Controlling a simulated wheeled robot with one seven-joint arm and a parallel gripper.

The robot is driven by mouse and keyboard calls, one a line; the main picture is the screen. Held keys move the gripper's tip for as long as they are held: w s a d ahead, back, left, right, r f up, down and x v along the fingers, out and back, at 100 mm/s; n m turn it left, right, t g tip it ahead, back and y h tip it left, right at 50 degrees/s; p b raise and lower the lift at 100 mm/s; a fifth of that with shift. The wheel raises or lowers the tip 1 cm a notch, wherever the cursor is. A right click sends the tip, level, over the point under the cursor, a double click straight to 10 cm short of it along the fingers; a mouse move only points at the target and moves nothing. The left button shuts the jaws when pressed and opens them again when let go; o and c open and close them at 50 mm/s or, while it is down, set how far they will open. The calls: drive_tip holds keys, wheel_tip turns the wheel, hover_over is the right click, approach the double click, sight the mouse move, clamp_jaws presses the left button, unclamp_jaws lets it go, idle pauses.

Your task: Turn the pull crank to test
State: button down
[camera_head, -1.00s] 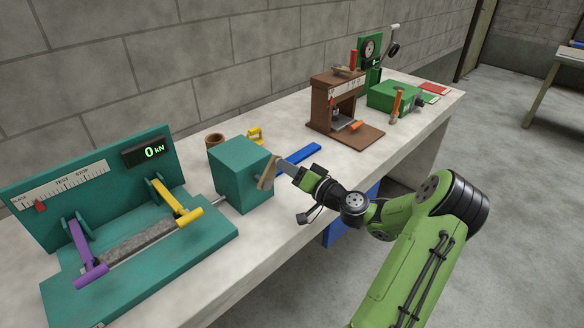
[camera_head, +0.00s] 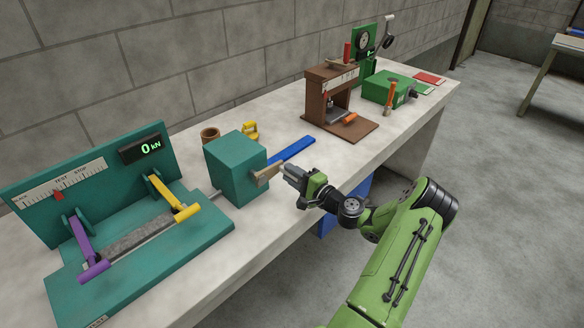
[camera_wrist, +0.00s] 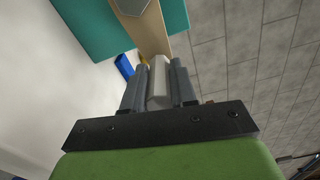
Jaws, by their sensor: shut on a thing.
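The pull crank has a flat wooden arm (camera_head: 266,176) on the right side of a teal box (camera_head: 236,170). The arm lies close to level and points toward my gripper (camera_head: 286,174). In the wrist view my gripper (camera_wrist: 159,88) is shut on the grey crank handle (camera_wrist: 159,82), which stands between the fingers. The wooden arm (camera_wrist: 148,32) also shows there. The display (camera_head: 147,148) reads 0 kN.
A grey felt strip (camera_head: 135,236) runs between the purple lever (camera_head: 84,246) and yellow lever (camera_head: 173,197). A blue bar (camera_head: 292,150), brown cup (camera_head: 210,134) and yellow item (camera_head: 250,130) lie behind the box. A brown press (camera_head: 330,95) and green machine (camera_head: 388,90) stand farther along the bench.

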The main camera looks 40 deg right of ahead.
wheel_tip(320, 180, down, 2)
drive_tip(key=m, duration=0.3)
drive_tip(key=shift+a+f+m+p, duration=0.1)
drive_tip(key=shift+f+m+p, duration=0.1)
drive_tip(key=shift+m+p, duration=0.1)
drive_tip(key=shift+a+f+m, duration=0.2)
drive_tip(key=shift+f+m, duration=0.25)
drive_tip(key=shift+m, duration=0.25)
drive_tip(key=shift+a+f+m, duration=0.15)
drive_tip(key=shift+f+m, duration=0.3)
drive_tip(key=shift+m, duration=0.25)
drive_tip(key=c, duration=0.9)
unclamp_jaws()
drive_tip(key=shift+s, duration=0.1)
drive_tip(key=s, duration=1.5)
drive_tip(key=shift+s+d+p, duration=0.2)
drive_tip(key=shift+s+p, duration=0.1)
drive_tip(key=shift+p, duration=0.1)
